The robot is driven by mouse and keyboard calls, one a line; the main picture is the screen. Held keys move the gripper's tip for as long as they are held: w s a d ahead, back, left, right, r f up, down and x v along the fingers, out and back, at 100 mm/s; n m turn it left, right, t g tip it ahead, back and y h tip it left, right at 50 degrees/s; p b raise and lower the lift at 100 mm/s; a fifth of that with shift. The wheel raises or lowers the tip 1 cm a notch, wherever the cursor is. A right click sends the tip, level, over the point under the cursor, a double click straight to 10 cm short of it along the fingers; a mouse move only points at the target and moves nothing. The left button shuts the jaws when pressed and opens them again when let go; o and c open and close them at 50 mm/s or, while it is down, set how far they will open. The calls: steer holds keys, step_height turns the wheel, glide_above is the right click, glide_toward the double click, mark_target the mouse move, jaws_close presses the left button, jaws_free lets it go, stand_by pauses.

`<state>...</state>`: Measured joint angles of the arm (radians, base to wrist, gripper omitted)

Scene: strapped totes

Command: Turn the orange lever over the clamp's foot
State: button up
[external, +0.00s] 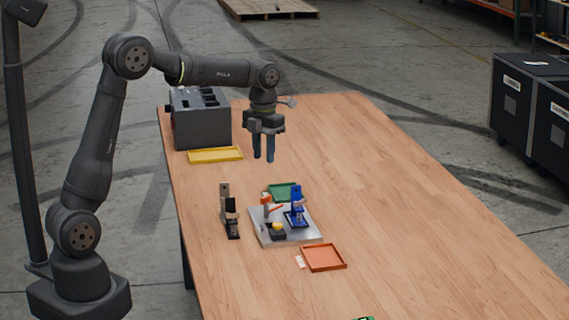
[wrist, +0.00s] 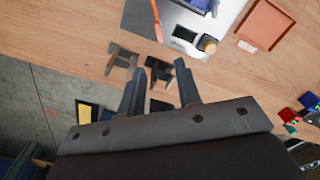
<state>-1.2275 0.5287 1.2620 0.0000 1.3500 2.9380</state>
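The orange lever (external: 275,208) is on a small post at the left part of a silver plate (external: 310,237) on the table. In the wrist view the lever (wrist: 156,18) is a thin orange bar at the top edge, partly cut off. A blue upright clamp (external: 297,204) stands on the plate, right of the lever. A dark block with a yellow top (external: 278,230) sits at the plate's front. I cannot tell which part is the clamp's foot. My gripper (external: 264,160) hangs above the table behind the plate, fingers apart and empty; its fingers (wrist: 160,70) also show in the wrist view.
A yellow tray (external: 215,155) and grey box (external: 200,120) are at the back left. The table's right side is clear.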

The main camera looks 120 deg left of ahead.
step_height(320, 180, up, 5)
steer(key=shift+r, duration=0.15)
